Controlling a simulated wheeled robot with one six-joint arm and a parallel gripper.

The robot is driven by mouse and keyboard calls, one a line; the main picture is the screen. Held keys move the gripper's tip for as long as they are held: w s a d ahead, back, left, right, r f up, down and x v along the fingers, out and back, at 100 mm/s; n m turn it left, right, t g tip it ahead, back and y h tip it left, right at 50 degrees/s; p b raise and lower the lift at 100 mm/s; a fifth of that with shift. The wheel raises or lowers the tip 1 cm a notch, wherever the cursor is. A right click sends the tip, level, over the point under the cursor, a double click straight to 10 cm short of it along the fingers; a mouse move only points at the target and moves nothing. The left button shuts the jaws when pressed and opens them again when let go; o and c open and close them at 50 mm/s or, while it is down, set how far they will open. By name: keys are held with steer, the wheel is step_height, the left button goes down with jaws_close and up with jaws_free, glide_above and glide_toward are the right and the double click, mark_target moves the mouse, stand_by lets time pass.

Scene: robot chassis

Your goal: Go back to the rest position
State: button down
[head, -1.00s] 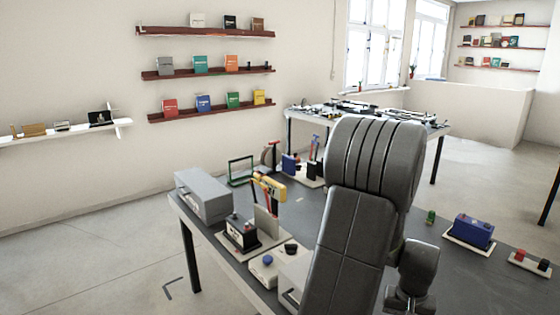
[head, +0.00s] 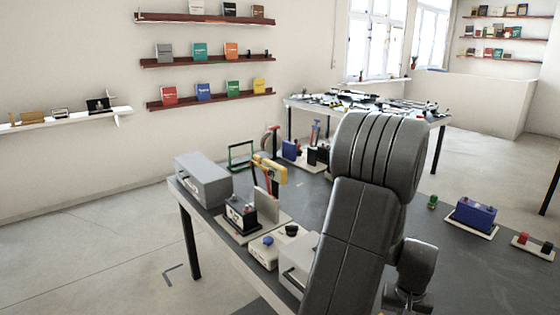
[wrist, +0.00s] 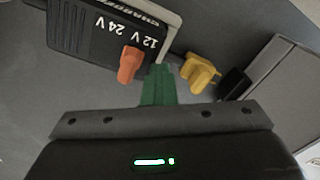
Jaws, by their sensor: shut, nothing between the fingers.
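My gripper (wrist: 160,70) shows in the wrist view as narrow green fingers, shut and empty, sticking out from a dark bar. Just beyond it are a dark charger (wrist: 95,30) marked 12V 24V, an orange clamp or knob (wrist: 129,64) and a yellow one (wrist: 200,73). I cannot tell whether the fingers touch any of these. In the head view my grey arm rises in front of the dark table, and the gripper cannot be made out there.
The dark table (head: 460,265) carries a grey box (head: 203,180), a battery on a tray (head: 241,215), a white device (head: 275,248) and a blue unit (head: 475,213). A second table (head: 300,103) stands behind. Open floor (head: 90,250) lies at the left.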

steer(key=shift+s+f, duration=0.1)
steer(key=shift+s, duration=0.05)
steer(key=shift+r+p, duration=0.45)
steer(key=shift+r, duration=0.05)
step_height(320, 180, up, 7)
steer(key=p, duration=0.5)
step_height(320, 180, down, 9)
steer(key=b, duration=0.6)
steer(key=shift+r, duration=0.15)
step_height(320, 180, up, 10)
steer(key=p, duration=0.7)
steer(key=shift+s+d+f, duration=0.2)
steer(key=shift+d, duration=0.05)
